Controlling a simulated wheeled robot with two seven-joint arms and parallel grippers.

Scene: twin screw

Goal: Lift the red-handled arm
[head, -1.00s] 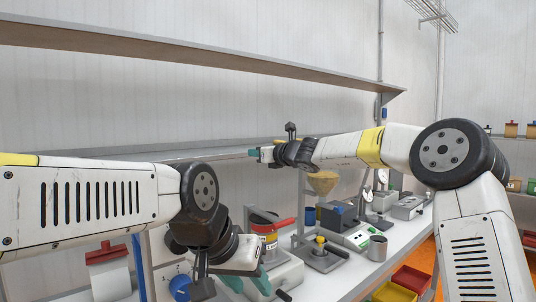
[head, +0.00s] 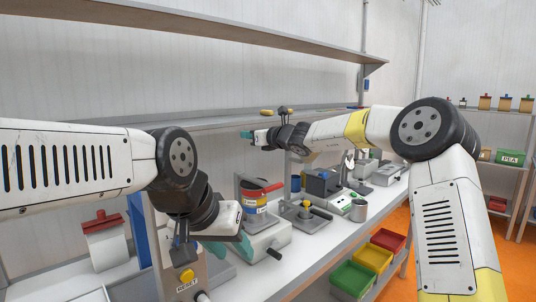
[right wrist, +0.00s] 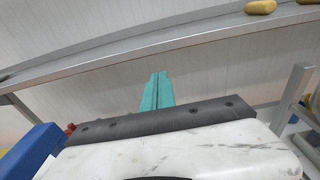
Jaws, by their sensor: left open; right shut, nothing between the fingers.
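My left gripper (head: 228,249) is open, just left of the device's base and below the red handle. Its teal fingers are partly hidden by its own wrist, and I cannot tell whether they touch anything. My right gripper (head: 247,135) is shut and empty, high above the bench near the shelf edge. Its closed teal fingers also show in the right wrist view (right wrist: 157,92).
A reset button panel (head: 187,277) is below my left wrist. A red-topped item (head: 101,222) is at the left. Green (head: 353,279), yellow and red bins are at the bench's right. A wall shelf (head: 200,122) runs behind.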

